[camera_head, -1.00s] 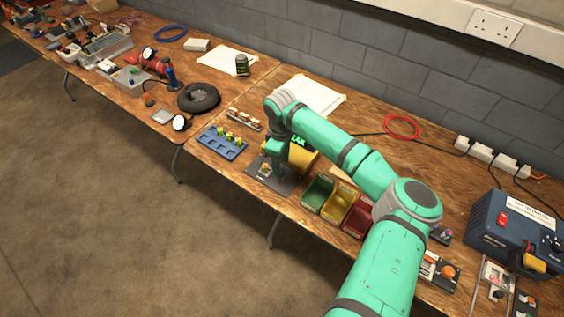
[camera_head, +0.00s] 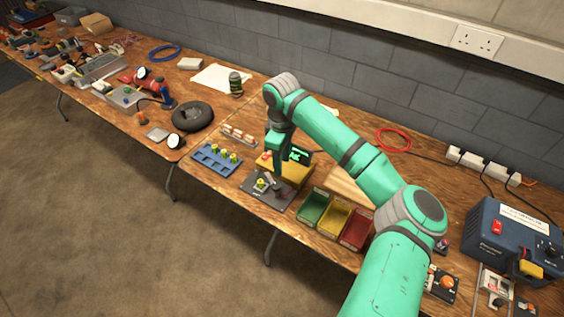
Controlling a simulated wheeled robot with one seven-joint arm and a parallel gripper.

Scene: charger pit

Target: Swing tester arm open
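The tester is a yellow housing (camera_head: 283,173) with a dark display (camera_head: 298,154) showing green characters, at the middle of the near table. A dark grey base plate (camera_head: 282,201) lies in front of it, with a small yellow-topped piece (camera_head: 261,184) on it. A grey lever-like part, probably the tester arm (camera_head: 277,185), shows on the plate; its exact pose is too small to tell. My gripper (camera_head: 278,172) points down over the plate, close to this part. I cannot tell if it touches it. The fingers are too small to read, and my arm hides part of the housing.
A blue tray (camera_head: 207,163) with yellow-topped pieces lies left of the plate, a small rack (camera_head: 238,136) behind it. Green (camera_head: 313,207), yellow (camera_head: 333,216) and red (camera_head: 356,229) bins stand close to the right. A blue power unit (camera_head: 500,232) is far right.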

